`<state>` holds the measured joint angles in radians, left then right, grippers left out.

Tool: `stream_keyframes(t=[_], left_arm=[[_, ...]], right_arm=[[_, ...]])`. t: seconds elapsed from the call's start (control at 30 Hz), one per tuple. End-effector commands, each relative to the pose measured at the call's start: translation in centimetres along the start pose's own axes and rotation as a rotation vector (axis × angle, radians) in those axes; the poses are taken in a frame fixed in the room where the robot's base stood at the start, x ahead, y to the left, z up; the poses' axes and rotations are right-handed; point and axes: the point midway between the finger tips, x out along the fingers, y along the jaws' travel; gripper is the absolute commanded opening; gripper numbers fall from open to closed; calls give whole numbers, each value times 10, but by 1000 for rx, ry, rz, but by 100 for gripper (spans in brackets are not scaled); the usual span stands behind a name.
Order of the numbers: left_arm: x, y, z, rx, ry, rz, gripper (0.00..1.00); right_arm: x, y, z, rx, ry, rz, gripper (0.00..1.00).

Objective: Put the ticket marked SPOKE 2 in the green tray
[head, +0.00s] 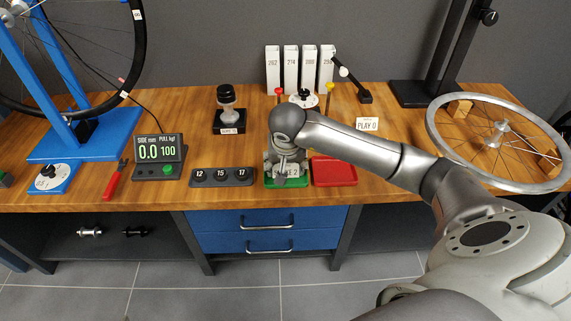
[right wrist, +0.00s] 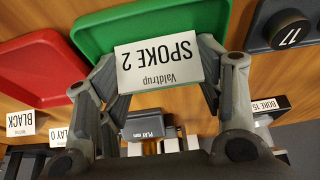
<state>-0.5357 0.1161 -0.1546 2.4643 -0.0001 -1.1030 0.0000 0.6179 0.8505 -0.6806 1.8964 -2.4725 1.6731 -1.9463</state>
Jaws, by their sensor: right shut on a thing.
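The white ticket marked SPOKE 2 (right wrist: 160,62) is held between the fingertips of my right gripper (right wrist: 155,80), its print upside down in the right wrist view. In the head view my right gripper (head: 286,172) hangs over the green tray (head: 271,184) at the bench's front edge and hides much of it. The green tray also shows in the right wrist view (right wrist: 90,32), behind the ticket. I cannot tell whether the ticket touches the tray. My left gripper is not in view.
A red tray (head: 334,172) stands right of the green one, and a black socket block (head: 222,177) left of it. White numbered boxes (head: 290,68) stand behind. A PLAY 0 card (head: 367,125) and a spoked wheel (head: 438,140) are to the right.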

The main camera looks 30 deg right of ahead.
Motion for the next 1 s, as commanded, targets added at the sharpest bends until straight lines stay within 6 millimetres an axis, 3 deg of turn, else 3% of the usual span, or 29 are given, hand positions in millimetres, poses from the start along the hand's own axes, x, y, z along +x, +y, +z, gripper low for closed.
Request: stream_keyframes(t=[0.4, 0.43, 0.5, 0.87, 1.0], left_arm=[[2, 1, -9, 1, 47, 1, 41], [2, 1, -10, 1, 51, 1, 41], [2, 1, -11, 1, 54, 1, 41], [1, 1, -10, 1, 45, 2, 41], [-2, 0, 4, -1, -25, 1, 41]], right_arm=[[2, 0, 1, 0, 0, -1, 53], [2, 0, 1, 0, 0, -1, 65], [2, 0, 1, 0, 0, -1, 70], [1, 0, 1, 0, 0, -1, 70], [-6, 0, -1, -1, 2, -1, 70]])
